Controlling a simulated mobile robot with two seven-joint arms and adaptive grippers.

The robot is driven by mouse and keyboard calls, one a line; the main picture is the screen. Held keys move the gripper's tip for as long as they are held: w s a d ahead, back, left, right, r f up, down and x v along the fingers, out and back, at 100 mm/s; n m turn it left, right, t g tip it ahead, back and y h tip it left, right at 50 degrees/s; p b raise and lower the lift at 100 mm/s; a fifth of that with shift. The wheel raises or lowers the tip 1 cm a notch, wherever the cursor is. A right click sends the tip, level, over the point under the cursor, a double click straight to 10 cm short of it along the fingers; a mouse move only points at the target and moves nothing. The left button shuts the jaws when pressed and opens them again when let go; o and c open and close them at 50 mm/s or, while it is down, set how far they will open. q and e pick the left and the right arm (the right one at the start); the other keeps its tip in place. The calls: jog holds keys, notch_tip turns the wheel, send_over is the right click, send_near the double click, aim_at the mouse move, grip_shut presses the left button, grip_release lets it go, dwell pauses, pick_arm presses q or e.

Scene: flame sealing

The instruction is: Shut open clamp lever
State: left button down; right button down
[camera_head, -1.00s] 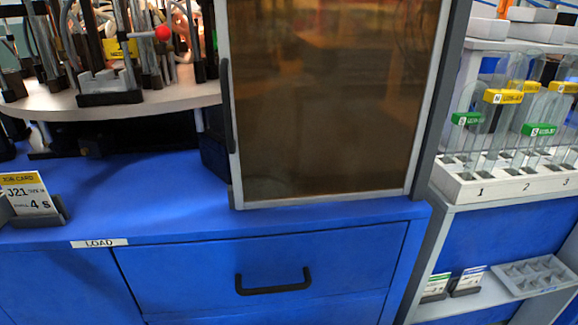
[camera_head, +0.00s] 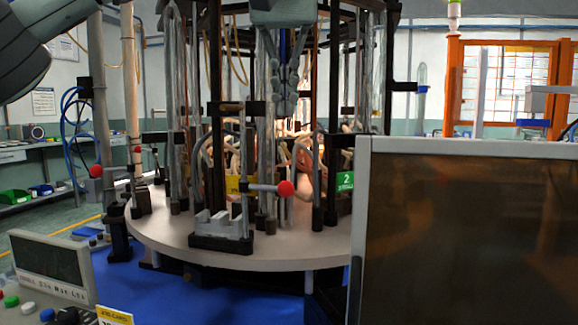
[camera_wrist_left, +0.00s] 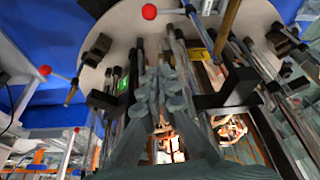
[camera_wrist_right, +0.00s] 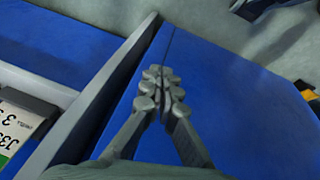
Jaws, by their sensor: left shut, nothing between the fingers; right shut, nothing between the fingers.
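A clamp lever with a red ball knob (camera_head: 285,188) sticks out sideways from a post at the front of the round pale turntable (camera_head: 160,238). Two more red knobs (camera_head: 96,171) (camera_head: 137,149) show at the turntable's left. Which lever stands open is hard to tell. My left gripper (camera_head: 283,112) is shut and empty, pointing down among the tall rods and tubes above the front knob. In the left wrist view its fingers (camera_wrist_left: 160,85) are together, with red knobs (camera_wrist_left: 149,11) (camera_wrist_left: 45,71) apart from them. My right gripper (camera_wrist_right: 163,85) is shut and empty over a blue surface.
A dark-windowed panel (camera_head: 465,240) with a pale frame stands at the front right. A control box with a screen (camera_head: 48,262) is at the front left. Tall posts and glass tubes crowd the turntable. A grey holder block (camera_head: 220,226) sits at its front edge.

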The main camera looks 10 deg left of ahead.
pick_arm(q)
jog(key=shift+f, duration=0.1)
